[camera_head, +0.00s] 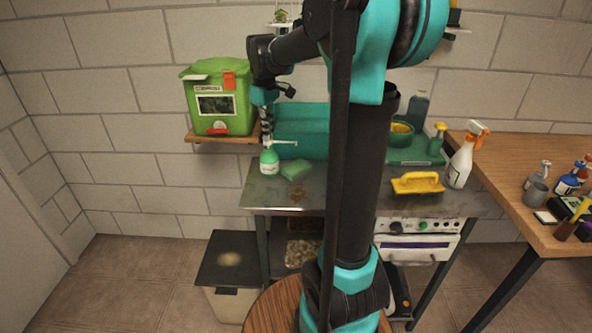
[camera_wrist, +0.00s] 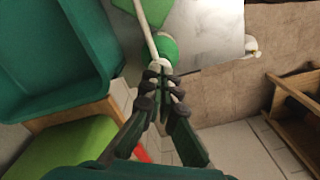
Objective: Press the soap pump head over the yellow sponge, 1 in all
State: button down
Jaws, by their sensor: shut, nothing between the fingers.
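A green soap bottle (camera_head: 269,162) with a white pump head (camera_head: 284,142) stands upright at the left end of the metal table. Its long nozzle points right, towards the green sponge (camera_head: 296,170) lying beside it. No clearly yellow sponge shows; this one looks green. My gripper (camera_head: 267,138) points down, shut and empty, right at the top of the pump. In the wrist view my shut fingertips (camera_wrist: 160,75) cover the top of the pump, with the white nozzle (camera_wrist: 147,28) and the green bottle (camera_wrist: 168,47) beyond. I cannot tell whether the fingertips touch the pump head.
A green box (camera_head: 213,100) sits on a wall shelf left of my gripper. A teal bin (camera_head: 300,125) stands behind the bottle. My arm hides the table's middle.

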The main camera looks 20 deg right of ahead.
jog(key=shift+r, duration=1.45)
notch_tip(320, 180, up, 6)
dwell(0.3)
